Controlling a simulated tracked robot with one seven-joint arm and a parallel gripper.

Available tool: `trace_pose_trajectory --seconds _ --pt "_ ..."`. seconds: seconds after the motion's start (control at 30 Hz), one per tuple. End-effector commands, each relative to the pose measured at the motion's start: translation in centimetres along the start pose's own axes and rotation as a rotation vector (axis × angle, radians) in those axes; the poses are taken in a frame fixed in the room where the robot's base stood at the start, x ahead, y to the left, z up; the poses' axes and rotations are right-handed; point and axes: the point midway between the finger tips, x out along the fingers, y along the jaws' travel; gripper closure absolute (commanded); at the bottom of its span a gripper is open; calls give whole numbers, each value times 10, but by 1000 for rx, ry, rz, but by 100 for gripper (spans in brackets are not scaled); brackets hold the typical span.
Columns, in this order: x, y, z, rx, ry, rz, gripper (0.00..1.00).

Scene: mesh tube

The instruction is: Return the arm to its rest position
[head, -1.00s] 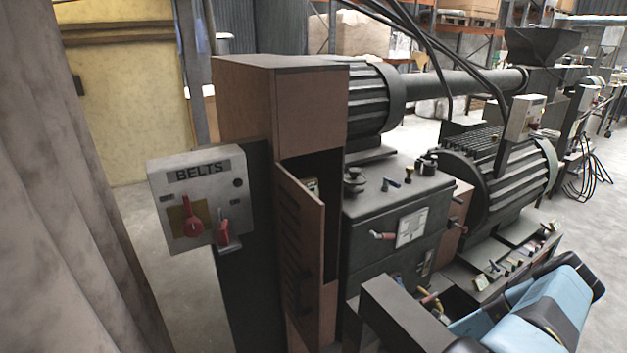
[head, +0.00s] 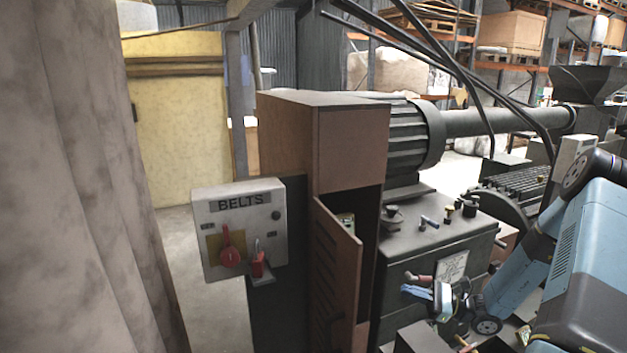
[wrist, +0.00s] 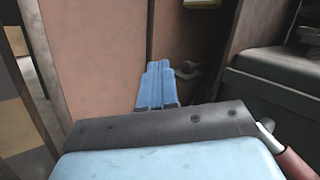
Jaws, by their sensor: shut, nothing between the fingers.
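My gripper (head: 404,289) shows at the lower right of the head view, its blue fingers together and empty, pointing left. It is in front of the dark machine housing (head: 455,235), just right of the open cabinet door (head: 335,265). I cannot tell whether it touches anything. In the wrist view the closed blue fingers (wrist: 158,72) point at a brown panel (wrist: 105,50). My blue arm runs from the right edge of the head view down to the gripper and hides part of the machine.
A red-handled lever (head: 418,277) is right by my gripper. A grey pillar or curtain (head: 85,190) fills the left side.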

Motion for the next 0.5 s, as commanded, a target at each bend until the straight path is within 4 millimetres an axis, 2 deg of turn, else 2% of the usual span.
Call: trace_pose_trajectory --seconds 0.03,0.2,0.5 --pt "7 2 10 -21 26 53 100" --pt "24 14 38 -84 111 221 100" --pt "46 37 84 -209 266 495 100"
